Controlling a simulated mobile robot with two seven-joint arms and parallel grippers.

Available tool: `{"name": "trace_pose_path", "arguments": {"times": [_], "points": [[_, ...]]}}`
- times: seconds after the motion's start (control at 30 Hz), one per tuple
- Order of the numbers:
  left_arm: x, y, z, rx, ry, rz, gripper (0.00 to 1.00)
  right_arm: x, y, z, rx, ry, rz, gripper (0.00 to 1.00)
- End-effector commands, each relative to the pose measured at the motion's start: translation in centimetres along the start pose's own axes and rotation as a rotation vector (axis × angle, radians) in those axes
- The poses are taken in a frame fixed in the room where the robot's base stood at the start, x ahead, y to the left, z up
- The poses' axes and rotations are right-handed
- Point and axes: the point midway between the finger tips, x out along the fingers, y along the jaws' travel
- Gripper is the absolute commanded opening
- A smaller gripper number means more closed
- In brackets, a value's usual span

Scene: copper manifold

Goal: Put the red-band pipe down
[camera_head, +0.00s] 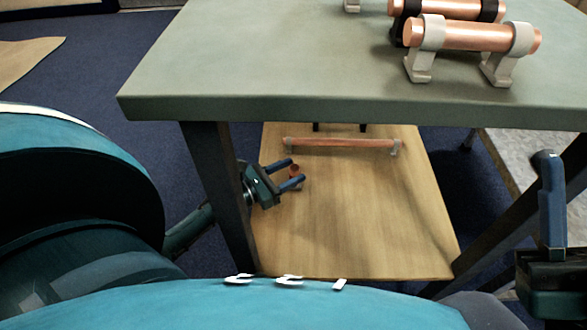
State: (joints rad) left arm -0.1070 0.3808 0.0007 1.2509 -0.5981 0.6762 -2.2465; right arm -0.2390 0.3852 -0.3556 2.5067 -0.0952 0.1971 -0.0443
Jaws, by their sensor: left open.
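My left gripper (297,171) is under the table, above the left part of the wooden lower board. Its two blue fingers are open and point right. A small reddish-copper piece (294,171) shows between or just behind the fingertips; I cannot tell whether it touches them or whether it is a pipe end. A long copper pipe (340,143) lies across the back of the board on grey end supports, apart from the fingers. No red band can be made out clearly on any pipe. My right gripper (552,205) is at the right edge, partly cut off, with one blue finger showing upright.
The grey-green tabletop (300,75) overhangs the wooden board (350,225). A dark table leg (220,190) stands beside my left gripper. Copper pipes (472,36) rest on grey and black holders on the tabletop. The board's middle and front are clear.

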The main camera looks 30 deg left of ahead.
Motion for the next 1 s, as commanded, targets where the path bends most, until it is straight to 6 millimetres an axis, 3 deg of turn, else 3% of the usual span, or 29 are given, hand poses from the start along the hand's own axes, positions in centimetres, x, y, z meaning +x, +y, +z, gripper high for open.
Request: {"name": "trace_pose_path", "arguments": {"times": [0.3, 0.5, 1.0], "points": [[-7.0, 0.0, 0.2, -0.001, 0.003, 0.002, 0.47, -0.8, -0.7, 1.7, 0.096, -0.147, 0.014, 0.41], [-9.7, 0.0, 0.1, 0.000, 0.001, 0.001, 0.47, -1.5, -1.2, 2.8, 0.133, -0.209, 0.024, 0.41], [-10.4, 0.0, 0.1, 0.000, 0.000, 0.001, 0.47, -1.8, -1.4, 2.9, 0.143, -0.223, 0.025, 0.41]]}}
